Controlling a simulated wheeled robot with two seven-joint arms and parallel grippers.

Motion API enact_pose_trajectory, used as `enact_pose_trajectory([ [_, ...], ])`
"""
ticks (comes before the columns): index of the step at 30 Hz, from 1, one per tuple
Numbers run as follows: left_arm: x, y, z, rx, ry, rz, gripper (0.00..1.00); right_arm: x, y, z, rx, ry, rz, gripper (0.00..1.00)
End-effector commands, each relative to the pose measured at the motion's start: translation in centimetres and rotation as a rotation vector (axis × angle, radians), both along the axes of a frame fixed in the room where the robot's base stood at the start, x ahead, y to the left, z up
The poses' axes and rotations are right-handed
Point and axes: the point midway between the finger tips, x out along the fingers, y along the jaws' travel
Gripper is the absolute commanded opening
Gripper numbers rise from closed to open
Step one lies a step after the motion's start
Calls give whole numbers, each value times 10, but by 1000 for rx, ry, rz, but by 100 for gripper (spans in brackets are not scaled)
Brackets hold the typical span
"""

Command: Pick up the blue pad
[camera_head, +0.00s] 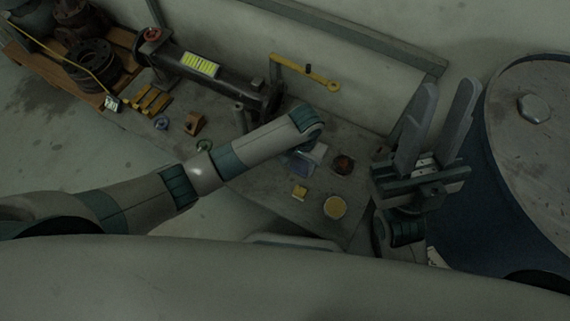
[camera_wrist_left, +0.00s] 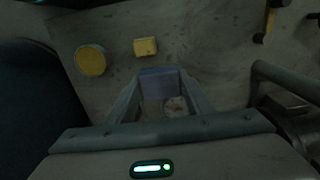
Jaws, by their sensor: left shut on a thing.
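The blue pad (camera_wrist_left: 159,82) is a small blue-grey block, seen in the left wrist view between the fingertips of my left gripper (camera_wrist_left: 160,90). The left gripper is shut on it, with a finger on each side. In the head view my left arm reaches in over the bench, and the wrist and gripper mostly hide the pad. Whether the pad touches the bench top is hard to tell. My right gripper (camera_head: 437,125) is open and empty, fingers pointing up, at the bench's right end.
A yellow-handled tool (camera_head: 305,72) lies behind. A dark valve assembly (camera_head: 195,68) lies farther left. A large blue drum (camera_head: 535,110) stands at right.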

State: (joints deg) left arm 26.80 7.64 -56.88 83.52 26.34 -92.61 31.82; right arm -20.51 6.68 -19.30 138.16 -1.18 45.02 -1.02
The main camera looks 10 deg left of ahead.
Motion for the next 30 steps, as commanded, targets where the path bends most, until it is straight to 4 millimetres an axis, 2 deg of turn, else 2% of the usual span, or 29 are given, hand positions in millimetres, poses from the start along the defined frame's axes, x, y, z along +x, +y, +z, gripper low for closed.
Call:
enact_pose_trajectory([
  [3, 2, -14, 10, 0, -1, 0, 24, 4, 4, -4, -11, 51, 6, 31],
  [7, 2, -20, 13, 2, -1, 1, 24, 7, 7, -8, -18, 83, 10, 31],
  [22, 2, -22, 14, 1, 0, 1, 24, 8, 8, -9, -20, 90, 10, 31],
  [23, 2, -22, 14, 1, 0, 1, 44, 8, 8, -9, -20, 90, 10, 31],
  [25, 2, -22, 14, 1, 0, 1, 29, 8, 8, -9, -20, 90, 10, 31],
  [30, 3, -22, 14, 1, -2, 2, 29, 8, 8, -9, -20, 90, 10, 31],
])
